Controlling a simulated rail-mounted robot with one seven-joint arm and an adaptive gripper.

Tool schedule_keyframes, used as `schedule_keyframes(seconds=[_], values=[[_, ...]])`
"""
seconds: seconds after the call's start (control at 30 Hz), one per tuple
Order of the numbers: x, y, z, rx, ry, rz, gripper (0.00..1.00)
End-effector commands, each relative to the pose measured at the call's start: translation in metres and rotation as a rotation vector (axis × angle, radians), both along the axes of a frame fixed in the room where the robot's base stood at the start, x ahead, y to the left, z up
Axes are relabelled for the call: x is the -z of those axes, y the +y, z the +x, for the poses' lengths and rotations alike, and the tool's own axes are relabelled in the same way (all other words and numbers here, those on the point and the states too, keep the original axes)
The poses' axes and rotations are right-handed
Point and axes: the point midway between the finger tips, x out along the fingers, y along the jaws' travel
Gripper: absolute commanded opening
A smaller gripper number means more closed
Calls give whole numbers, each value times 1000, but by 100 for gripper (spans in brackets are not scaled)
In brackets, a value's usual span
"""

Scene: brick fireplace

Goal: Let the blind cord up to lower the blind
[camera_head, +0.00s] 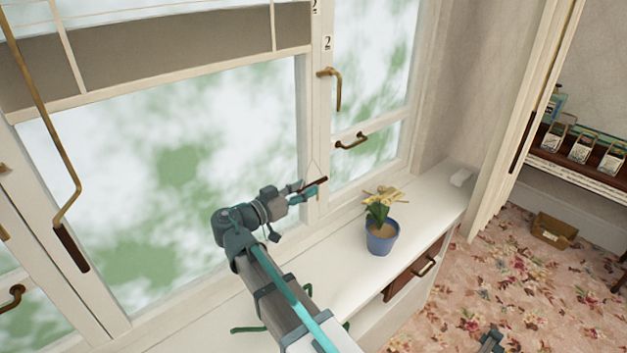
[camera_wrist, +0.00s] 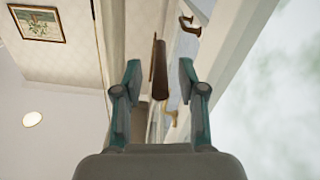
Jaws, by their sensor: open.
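The blind (camera_head: 180,58) hangs across the top of the large window as a grey-brown band with a pale bottom rail. My gripper (camera_head: 318,189) is in front of the window post, above the sill, with its fingers open. A dark brown, rod-like piece (camera_head: 315,183) is at the fingertips. In the wrist view, a brown cylindrical piece (camera_wrist: 160,78) shows between the two open fingers of my gripper (camera_wrist: 158,75), with no clear contact. It may be the cord's pull, but I cannot make out a cord above it.
A brass crank rod (camera_head: 58,140) with a brown grip hangs at the left. Brass window handles (camera_head: 333,88) project from the right frame. A blue pot with a yellow-flowered plant (camera_head: 381,237) stands on the white sill (camera_head: 428,215), right of my gripper. A curtain (camera_head: 525,105) hangs farther right.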

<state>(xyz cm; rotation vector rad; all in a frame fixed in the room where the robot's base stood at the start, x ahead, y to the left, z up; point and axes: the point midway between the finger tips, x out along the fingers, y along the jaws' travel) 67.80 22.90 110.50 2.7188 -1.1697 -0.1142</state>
Motion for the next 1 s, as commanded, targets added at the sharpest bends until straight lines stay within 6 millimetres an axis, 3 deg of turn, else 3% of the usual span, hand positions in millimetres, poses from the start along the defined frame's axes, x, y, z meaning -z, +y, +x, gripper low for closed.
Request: schedule_keyframes(seconds=[0.3, 0.63, 0.87, 1.0], values=[[-1, -24, 23, 0, 1, 0, 40], [0, -26, 24, -1, 1, -1, 40], [0, -25, 24, -1, 1, -1, 2], [0, -26, 24, 0, 1, -1, 0]])
